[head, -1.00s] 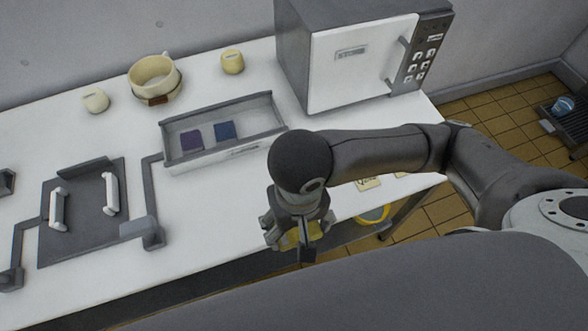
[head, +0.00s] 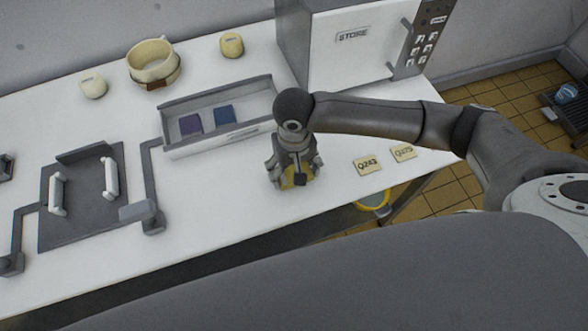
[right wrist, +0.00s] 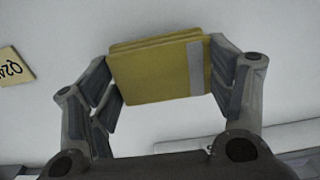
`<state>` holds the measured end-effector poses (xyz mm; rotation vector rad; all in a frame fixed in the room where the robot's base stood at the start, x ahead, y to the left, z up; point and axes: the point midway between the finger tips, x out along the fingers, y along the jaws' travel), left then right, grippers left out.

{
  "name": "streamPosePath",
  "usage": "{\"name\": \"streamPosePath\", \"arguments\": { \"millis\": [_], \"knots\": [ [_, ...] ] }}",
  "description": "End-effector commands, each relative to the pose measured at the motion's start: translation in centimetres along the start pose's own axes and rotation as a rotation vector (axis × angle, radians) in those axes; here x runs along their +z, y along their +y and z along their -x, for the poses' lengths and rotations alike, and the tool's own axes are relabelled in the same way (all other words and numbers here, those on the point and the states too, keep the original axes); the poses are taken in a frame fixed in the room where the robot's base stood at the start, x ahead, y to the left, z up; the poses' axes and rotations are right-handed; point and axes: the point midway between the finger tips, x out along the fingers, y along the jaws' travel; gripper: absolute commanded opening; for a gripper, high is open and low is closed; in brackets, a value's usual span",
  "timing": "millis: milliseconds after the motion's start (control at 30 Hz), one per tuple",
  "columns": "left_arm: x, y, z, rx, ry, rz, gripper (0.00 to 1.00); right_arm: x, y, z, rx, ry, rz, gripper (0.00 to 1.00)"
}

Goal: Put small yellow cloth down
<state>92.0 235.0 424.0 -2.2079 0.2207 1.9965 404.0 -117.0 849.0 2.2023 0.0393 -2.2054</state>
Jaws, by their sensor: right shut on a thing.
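The small yellow cloth (right wrist: 150,72) is a folded yellow square with a grey strip near one edge. My right gripper (right wrist: 160,80) is shut on it, with a finger at each side. In the head view my right gripper (head: 296,182) points down over the white counter (head: 220,210), near its front edge, and a bit of the yellow cloth (head: 290,181) shows between the fingers. I cannot tell whether the cloth touches the counter. My left gripper is not in view.
A microwave-like box (head: 345,50) stands behind. A dark plate with white handles (head: 82,200) is at left.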

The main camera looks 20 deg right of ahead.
Motion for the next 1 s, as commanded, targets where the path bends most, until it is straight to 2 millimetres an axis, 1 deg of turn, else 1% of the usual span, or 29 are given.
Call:
{"name": "streamPosePath", "arguments": {
  "millis": [33,133,467,500,633,667,1000],
  "knots": [
    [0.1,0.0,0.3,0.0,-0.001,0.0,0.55,0.0,0.0,-0.5,0.001,-0.001,-0.001,0.52],
    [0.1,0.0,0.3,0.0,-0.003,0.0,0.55,0.0,0.0,-1.3,0.0,0.0,-0.001,0.52],
    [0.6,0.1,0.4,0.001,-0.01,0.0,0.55,0.0,0.0,-1.6,-0.001,0.0,0.0,0.52],
    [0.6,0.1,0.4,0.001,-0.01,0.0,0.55,0.0,0.0,-1.7,-0.001,0.001,0.0,0.78],
    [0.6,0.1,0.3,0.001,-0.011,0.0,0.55,0.0,0.0,-1.7,-0.001,0.001,0.0,0.95],
    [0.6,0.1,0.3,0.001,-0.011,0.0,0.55,0.0,0.0,-1.7,-0.001,0.001,0.0,0.97],
    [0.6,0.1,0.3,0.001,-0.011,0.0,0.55,0.0,0.0,-1.6,-0.001,0.001,0.0,0.97]
  ]
}}
